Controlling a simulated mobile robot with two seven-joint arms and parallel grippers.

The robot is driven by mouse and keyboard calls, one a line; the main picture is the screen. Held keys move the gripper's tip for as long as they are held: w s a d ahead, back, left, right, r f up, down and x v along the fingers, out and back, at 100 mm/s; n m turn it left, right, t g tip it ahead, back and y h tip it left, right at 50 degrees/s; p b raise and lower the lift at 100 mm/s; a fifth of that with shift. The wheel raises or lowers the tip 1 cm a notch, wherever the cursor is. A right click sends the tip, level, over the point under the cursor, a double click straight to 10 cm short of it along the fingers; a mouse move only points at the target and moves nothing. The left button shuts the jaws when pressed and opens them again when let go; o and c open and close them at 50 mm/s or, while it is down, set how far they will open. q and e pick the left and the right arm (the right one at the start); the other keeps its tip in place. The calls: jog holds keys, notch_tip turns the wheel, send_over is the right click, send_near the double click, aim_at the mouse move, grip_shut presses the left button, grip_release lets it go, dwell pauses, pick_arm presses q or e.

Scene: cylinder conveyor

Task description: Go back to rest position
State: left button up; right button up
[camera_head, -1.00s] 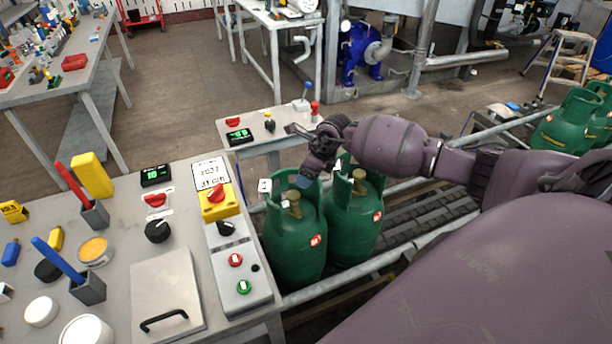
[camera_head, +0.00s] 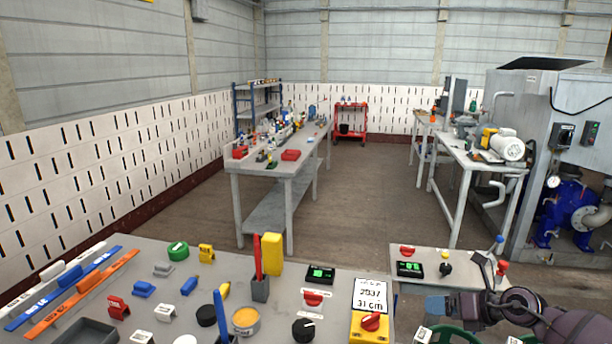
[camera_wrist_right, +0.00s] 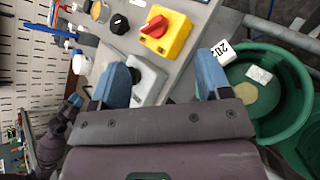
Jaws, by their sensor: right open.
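Green cylinder tops (camera_head: 455,335) show at the head view's bottom edge. A purple arm part with a bluish tip (camera_wrist_right: 72,104), apparently my left, shows at the wrist view's left; its jaws are unclear.
The control table (camera_head: 150,262) carries a yellow switch box (camera_head: 369,326), a display (camera_head: 320,273), pen holders and several small parts. A small side table (camera_head: 445,258) with a display stands at right. Workbenches (camera_head: 285,170) stand farther back, with open floor between them.

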jog(key=a+r+m+t+y, duration=0.3)
jog(key=a+r+m+t, duration=0.15)
jog(key=m, duration=0.25)
jog(key=s+f+m+h, duration=0.5)
jog(key=s+f+m, duration=0.6)
jog(key=s+m, duration=0.3)
jog(key=s+f+m+g+h, duration=0.1)
jog(key=s+f+m+h, duration=0.5)
jog(key=s+f+m, duration=0.5)
jog(key=s+m, duration=0.4)
jog(key=m, duration=0.1)
jog(key=shift+s+d+f+h, duration=0.15)
jog(key=shift+s+d+h, duration=0.15)
jog(key=shift+d, duration=0.05)
